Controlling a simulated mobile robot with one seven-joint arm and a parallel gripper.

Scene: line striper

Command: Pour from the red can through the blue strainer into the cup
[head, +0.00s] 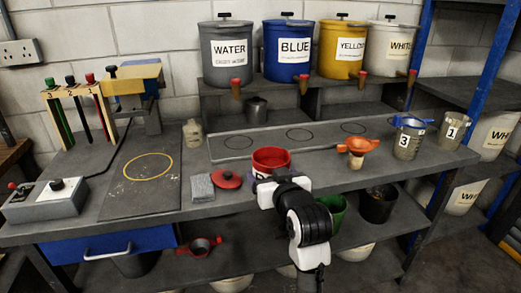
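My gripper (268,182) is at the near side of the can. My own wrist hides its fingers, so I cannot see whether they hold the can. The blue strainer (411,121) rests on top of a grey cup marked 3 (407,144) at the right of the bench. Another cup, marked 1 (452,129), stands further right with nothing on it.
An orange strainer (358,145) sits between the can and cup 3. A red lid (228,180) and a grey sponge-like block (202,187) lie left of the can. A flat tray with marked circles (232,148) lies behind. Labelled buckets (289,55) stand on the shelf.

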